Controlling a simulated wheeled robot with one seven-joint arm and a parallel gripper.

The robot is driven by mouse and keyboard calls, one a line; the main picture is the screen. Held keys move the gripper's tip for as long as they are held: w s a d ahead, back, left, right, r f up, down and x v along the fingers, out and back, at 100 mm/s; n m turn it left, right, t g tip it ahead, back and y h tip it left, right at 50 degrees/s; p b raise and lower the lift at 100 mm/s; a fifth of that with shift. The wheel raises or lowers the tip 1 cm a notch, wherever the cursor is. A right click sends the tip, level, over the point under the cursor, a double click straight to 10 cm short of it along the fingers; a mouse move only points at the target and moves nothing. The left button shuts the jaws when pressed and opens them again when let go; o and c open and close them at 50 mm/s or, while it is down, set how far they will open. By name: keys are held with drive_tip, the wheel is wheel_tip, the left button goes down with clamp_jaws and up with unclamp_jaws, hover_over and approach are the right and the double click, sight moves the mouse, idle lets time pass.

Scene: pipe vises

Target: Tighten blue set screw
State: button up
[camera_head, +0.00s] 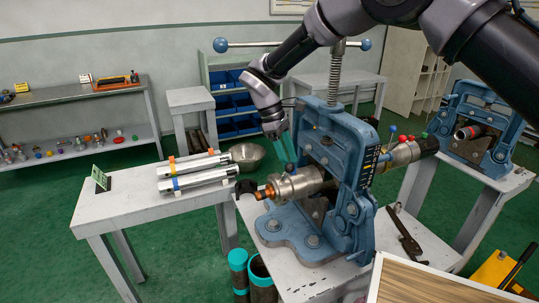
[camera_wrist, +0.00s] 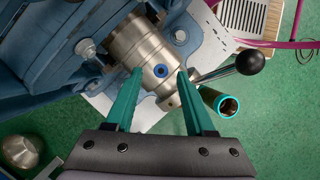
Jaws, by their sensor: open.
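A blue round screw head (camera_wrist: 161,71) with a dark centre sits on a metal cylinder (camera_wrist: 140,48) in the wrist view. The metal cylinder also shows in the head view (camera_head: 298,184), held in a blue pipe vise (camera_head: 340,150). My gripper (camera_wrist: 160,74) has two teal fingers, open and empty. Its tips lie on either side of the blue screw in the picture; whether they touch the cylinder I cannot tell. In the head view my gripper (camera_head: 287,158) points down just above the cylinder. An orange-copper tip (camera_head: 266,193) projects from the cylinder's left end.
A lever with a black ball (camera_wrist: 250,61) stands right of the cylinder. A white side table (camera_head: 120,205) holds silver bars (camera_head: 200,172). A wrench (camera_head: 405,236) lies right of the vise. A second vise (camera_head: 480,130) stands behind right. Teal-rimmed tubes (camera_head: 262,275) stand below.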

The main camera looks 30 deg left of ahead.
drive_tip(key=a, duration=1.2)
drive_tip(key=shift+s, duration=0.35)
